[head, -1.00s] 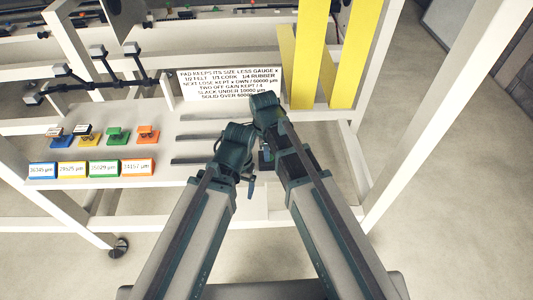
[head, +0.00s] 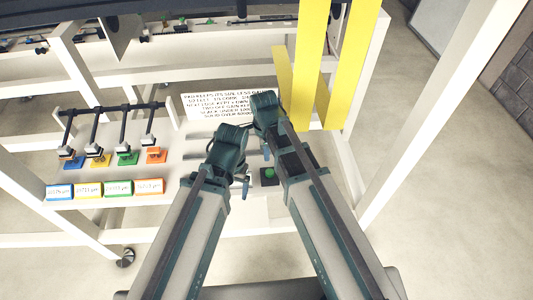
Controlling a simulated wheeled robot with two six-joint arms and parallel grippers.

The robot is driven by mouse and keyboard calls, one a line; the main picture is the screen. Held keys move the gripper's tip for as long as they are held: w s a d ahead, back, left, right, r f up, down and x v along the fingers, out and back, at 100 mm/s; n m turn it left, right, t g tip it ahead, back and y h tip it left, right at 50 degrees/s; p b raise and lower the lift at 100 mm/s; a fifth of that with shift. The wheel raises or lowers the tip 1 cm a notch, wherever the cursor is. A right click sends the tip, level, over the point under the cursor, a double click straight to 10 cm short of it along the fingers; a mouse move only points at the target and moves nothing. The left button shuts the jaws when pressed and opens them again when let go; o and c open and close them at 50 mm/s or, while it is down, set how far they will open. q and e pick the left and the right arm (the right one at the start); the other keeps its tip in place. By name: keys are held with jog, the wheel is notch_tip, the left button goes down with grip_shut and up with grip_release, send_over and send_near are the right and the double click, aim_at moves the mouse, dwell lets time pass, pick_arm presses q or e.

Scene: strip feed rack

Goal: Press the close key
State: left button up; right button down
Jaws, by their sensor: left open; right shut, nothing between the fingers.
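A round green key (head: 269,174) on a dark square base stands on the white shelf, between my two forearms; no label is legible on it. My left gripper (head: 246,186) is just left of the key, mostly hidden by its own wrist, and its fingers are open. My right gripper (head: 267,153) is shut and empty, just behind the key in the picture and apart from it.
On the left, several hinged dark arms (head: 97,130) hang with their heads down at blue, yellow, green and orange pads (head: 127,158). Colour-edged number cards (head: 119,187) stand in front. A text sign (head: 205,107) and yellow posts (head: 350,70) stand behind.

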pick_arm(q)
notch_tip(320, 180, up, 3)
jog(key=shift+f+p, duration=0.1)
jog(key=shift+p, duration=0.75)
pick_arm(e)
notch_tip(320, 180, up, 3)
jog(key=shift+f, duration=0.1)
dwell(0.6)
jog(key=s+d+n, duration=0.7)
jog(key=d+n, duration=0.5)
jog(key=n, duration=0.6)
pick_arm(q)
notch_tip(320, 180, down, 5)
jog(key=b, duration=0.5)
jog(key=shift+f, duration=0.15)
pick_arm(e)
jog(key=s+a+f+n, duration=0.2)
jog(key=a, duration=0.3)
jog(key=s+a+f+n, duration=0.1)
jog(key=s+a+f, duration=0.2)
jog(key=a, duration=0.3)
jog(key=shift+s+a+f+n+g+h, duration=0.2)
jog(key=shift+n+g+h, duration=0.1)
jog(key=shift+n+h, duration=0.1)
